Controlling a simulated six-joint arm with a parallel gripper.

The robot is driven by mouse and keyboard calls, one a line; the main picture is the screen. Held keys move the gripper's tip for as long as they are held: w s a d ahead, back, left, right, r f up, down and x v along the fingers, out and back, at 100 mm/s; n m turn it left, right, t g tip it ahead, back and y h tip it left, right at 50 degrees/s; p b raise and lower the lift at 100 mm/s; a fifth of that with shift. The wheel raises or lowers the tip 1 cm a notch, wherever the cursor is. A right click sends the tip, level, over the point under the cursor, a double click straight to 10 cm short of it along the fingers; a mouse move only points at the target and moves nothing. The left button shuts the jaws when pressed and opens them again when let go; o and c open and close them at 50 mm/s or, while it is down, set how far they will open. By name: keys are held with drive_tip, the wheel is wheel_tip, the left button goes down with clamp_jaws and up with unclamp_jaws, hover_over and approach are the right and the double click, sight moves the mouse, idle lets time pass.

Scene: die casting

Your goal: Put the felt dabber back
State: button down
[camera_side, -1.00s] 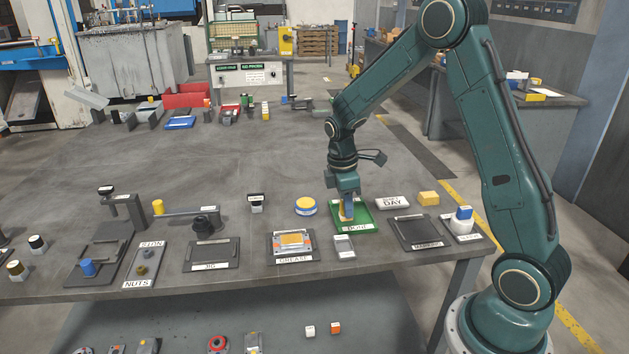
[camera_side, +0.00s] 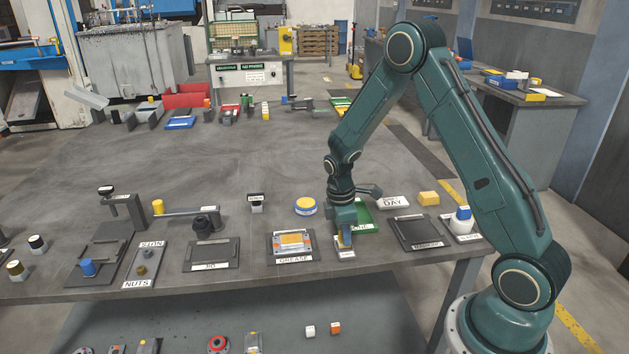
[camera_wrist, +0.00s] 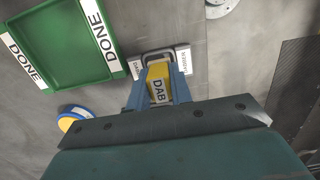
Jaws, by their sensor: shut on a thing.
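My gripper (camera_side: 344,238) is shut on the felt dabber (camera_wrist: 160,84), a yellow block marked DAB. The dabber also shows in the side view (camera_side: 345,241), mostly covered by the jaws. It is right over the small grey dabber holder (camera_side: 345,254), which has a white label at its front. In the wrist view the holder (camera_wrist: 184,55) shows just beyond the dabber, its middle partly hidden. I cannot tell whether the dabber touches the holder.
The green DONE tray (camera_side: 364,220) is behind and to the right; it shows at upper left in the wrist view (camera_wrist: 62,83). The GREASE plate (camera_side: 270,250) is close on the left. A blue-and-yellow tin (camera_side: 306,206) stands behind. A dark plate (camera_side: 415,232) lies to the right.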

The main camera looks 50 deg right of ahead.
drive_tip(key=shift+f, duration=0.45)
drive_tip(key=shift+f, duration=0.1)
drive_tip(key=c, duration=1.3)
unclamp_jaws()
drive_tip(key=shift+o, duration=0.2)
drive_tip(key=r, duration=0.7)
drive_tip(key=w+a+r, duration=0.1)
drive_tip(key=r, duration=0.3)
drive_tip(key=shift+r, duration=0.6)
drive_tip(key=shift+r, duration=0.1)
